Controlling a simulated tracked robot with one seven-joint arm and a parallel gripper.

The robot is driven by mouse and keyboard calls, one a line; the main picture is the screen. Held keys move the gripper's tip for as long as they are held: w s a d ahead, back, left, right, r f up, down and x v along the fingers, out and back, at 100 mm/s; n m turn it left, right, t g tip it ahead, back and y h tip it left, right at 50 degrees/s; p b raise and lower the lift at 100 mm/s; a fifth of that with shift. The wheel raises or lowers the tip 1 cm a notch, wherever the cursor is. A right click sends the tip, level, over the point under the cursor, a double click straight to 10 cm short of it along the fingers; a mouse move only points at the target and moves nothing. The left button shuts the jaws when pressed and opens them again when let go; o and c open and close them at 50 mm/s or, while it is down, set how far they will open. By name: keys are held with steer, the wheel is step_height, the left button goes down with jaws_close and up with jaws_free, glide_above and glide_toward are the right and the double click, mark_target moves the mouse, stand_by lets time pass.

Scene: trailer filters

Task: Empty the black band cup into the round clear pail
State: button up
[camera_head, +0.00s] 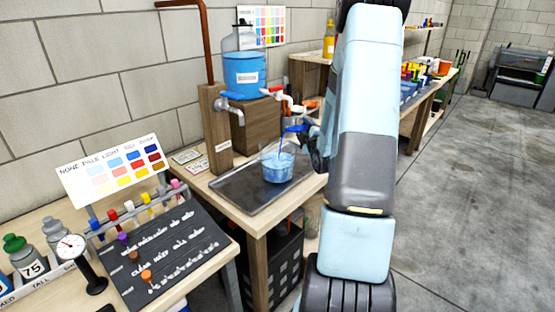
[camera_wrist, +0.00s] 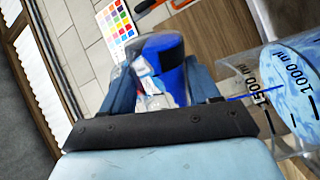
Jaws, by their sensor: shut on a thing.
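My gripper (camera_head: 316,147) is shut on a clear cup with blue liquid in it, seen between the fingers in the wrist view (camera_wrist: 160,88). The cup (camera_wrist: 165,45) shows a dark patch on its side; I cannot tell whether this is a black band. In the head view the held cup (camera_head: 296,128) is small, tilted and partly hidden beside my arm, above the pail. The round clear pail (camera_head: 279,172) stands on the dark tray and holds blue liquid; its volume marks show in the wrist view (camera_wrist: 290,75). A thin blue line near the pail looks like a stream.
The dark tray (camera_head: 240,195) lies on a wooden table. At front left are a rack of colored tubes (camera_head: 130,212), a dial gauge (camera_head: 72,245) and bottles (camera_head: 30,262). Open floor lies right.

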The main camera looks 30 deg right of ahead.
mark_target(296, 128)
steer(key=shift+w+a+f+n+p, duration=0.15)
steer(key=shift+a+f+n+p, duration=0.1)
steer(key=shift+a+n+p, duration=0.55)
stand_by(1.4)
steer(key=shift+a+r+n, duration=0.25)
steer(key=shift+r+n, duration=0.2)
steer(key=shift+n, duration=0.65)
stand_by(0.9)
steer(key=shift+a+f+n+y, duration=0.2)
steer(key=shift+f+n+y, duration=0.1)
steer(key=shift+n, duration=0.6)
stand_by(0.6)
steer(key=shift+w+a+r+n, duration=0.1)
steer(key=shift+a+r+n, duration=0.2)
steer(key=shift+n, duration=0.5)
steer(key=shift+a+r+n, duration=0.2)
steer(key=shift+r+n, duration=0.15)
steer(key=shift+n, duration=0.45)
stand_by(0.7)
